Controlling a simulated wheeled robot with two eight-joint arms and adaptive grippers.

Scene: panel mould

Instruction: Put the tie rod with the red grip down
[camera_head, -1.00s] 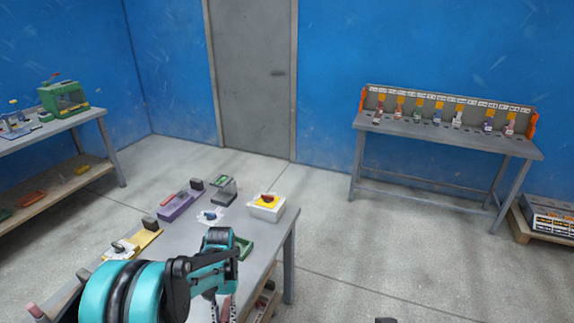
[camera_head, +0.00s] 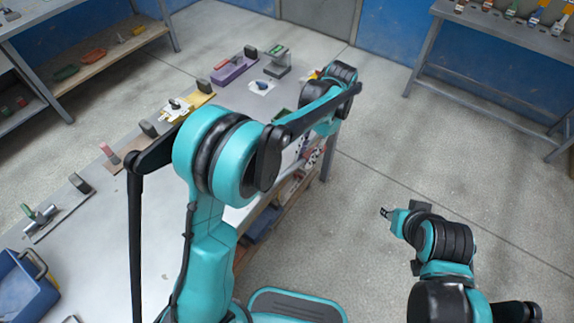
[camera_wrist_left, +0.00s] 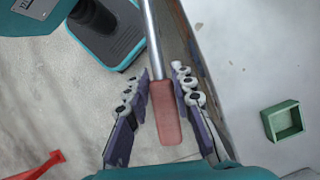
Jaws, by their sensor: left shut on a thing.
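The tie rod with the red grip shows in the left wrist view. Its red grip (camera_wrist_left: 167,115) lies between the fingers and its bare silver shaft (camera_wrist_left: 154,38) runs up out of the picture. My left gripper (camera_wrist_left: 161,84) is shut on it. My right gripper (camera_head: 385,212) is over bare floor at the right, too small to tell whether open or shut.
The grey table (camera_head: 95,250) carries a yellow fixture (camera_head: 190,104), a purple fixture (camera_head: 234,68), and a blue bin (camera_head: 22,288). A green tray (camera_wrist_left: 283,120) shows in the left wrist view. A bench (camera_head: 480,45) stands at back right. The floor between is clear.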

